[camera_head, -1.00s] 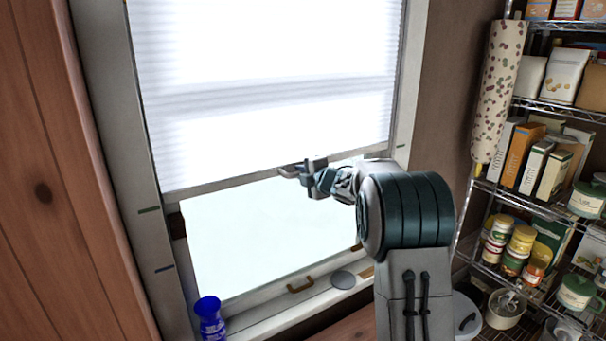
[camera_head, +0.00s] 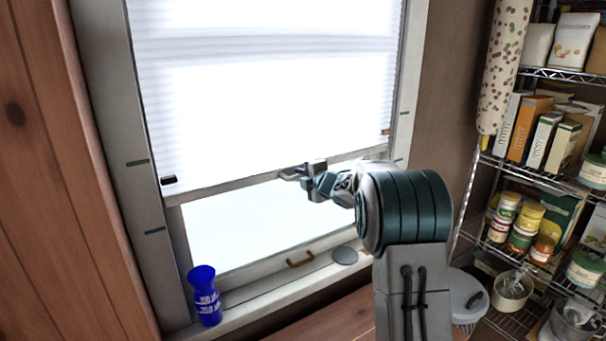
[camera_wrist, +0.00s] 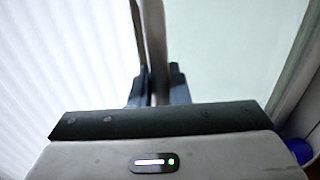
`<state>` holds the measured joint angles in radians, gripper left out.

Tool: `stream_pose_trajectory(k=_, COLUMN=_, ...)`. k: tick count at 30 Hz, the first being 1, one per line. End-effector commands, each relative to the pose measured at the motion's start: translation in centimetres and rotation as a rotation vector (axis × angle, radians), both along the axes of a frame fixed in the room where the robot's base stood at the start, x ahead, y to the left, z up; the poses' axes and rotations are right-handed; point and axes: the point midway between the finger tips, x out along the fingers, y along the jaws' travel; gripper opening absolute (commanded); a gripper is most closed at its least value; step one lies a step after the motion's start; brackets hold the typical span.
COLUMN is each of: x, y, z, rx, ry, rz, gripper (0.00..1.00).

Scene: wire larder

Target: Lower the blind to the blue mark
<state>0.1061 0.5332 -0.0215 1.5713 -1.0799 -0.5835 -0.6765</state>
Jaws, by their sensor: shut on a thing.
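The white pleated blind (camera_head: 250,100) hangs over the window, and its grey bottom rail (camera_head: 225,186) slopes up to the right in the head view. A blue mark (camera_head: 155,230) is on the left window frame, below the rail's left end. A green mark (camera_head: 138,162) is higher on that frame, so the rail's left end is between the two. My gripper (camera_head: 300,173) is shut on the bottom rail near its middle. In the wrist view, the rail (camera_wrist: 155,45) runs between the finger ends (camera_wrist: 158,90), with the blind's pleats (camera_wrist: 60,60) on the left.
A grey disc (camera_head: 345,255) lies on the sill, near a brown window handle (camera_head: 300,260). Wire shelves (camera_head: 550,175) with packets and jars stand at the right. The glass below the rail is clear.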

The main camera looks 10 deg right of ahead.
Motion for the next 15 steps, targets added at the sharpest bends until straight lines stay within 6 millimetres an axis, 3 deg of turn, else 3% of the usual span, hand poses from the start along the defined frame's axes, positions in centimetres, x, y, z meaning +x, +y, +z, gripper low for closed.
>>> stream_pose_trajectory(k=1, x=0.0, y=-0.1, z=-2.1, rx=0.000, ry=0.003, rz=-0.001, gripper=0.00)
stream_pose_trajectory(k=6, x=0.0, y=-0.1, z=-4.3, rx=-0.001, ry=0.003, rz=-0.001, gripper=0.00)
stream_pose_trajectory(k=15, x=0.0, y=-0.1, z=-5.1, rx=-0.001, ry=0.002, rz=-0.001, gripper=0.00)
